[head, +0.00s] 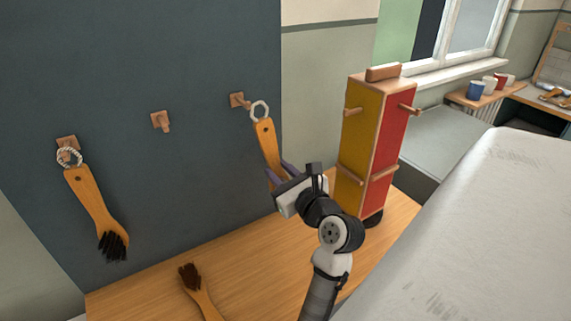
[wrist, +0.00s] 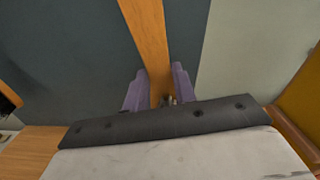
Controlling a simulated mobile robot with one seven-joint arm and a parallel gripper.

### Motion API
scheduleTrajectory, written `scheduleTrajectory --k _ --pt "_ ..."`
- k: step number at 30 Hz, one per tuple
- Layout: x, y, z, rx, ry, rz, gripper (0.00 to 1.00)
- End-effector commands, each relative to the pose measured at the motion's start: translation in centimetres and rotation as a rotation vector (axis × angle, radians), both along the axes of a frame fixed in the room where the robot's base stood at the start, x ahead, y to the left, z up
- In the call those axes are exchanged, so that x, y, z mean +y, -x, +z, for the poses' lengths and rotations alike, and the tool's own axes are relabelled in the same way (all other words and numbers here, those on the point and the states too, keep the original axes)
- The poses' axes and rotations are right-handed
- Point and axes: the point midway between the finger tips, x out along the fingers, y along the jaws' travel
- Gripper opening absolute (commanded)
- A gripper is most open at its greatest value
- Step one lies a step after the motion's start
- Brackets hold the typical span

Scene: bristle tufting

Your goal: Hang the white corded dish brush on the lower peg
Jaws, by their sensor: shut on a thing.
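My gripper (head: 277,178) is shut on a wooden-handled brush (head: 266,142) by the handle. The brush is nearly upright, with a pale cord loop (head: 260,110) at its top. The loop is beside the right wall peg (head: 238,99), just right of and below its tip; I cannot tell whether they touch. The bristles are hidden by the gripper. The wrist view shows the handle (wrist: 148,40) between the purple fingers (wrist: 158,84). A yellow and red post (head: 375,140) has upper pegs (head: 353,110) and lower pegs (head: 384,173), all bare.
Another brush (head: 92,202), with black bristles and a white cord, hangs at the left wall peg (head: 66,143). The middle wall peg (head: 160,121) is bare. A brown-bristled brush (head: 199,290) lies on the wooden table (head: 135,300). The post stands close right of my gripper.

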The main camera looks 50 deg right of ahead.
Motion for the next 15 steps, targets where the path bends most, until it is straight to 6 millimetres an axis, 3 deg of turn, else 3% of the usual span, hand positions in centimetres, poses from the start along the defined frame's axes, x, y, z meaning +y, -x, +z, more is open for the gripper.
scheduleTrajectory --k 15 --pt "-0.8 -3.6 -0.5 -0.002 0.0 0.001 0.03"
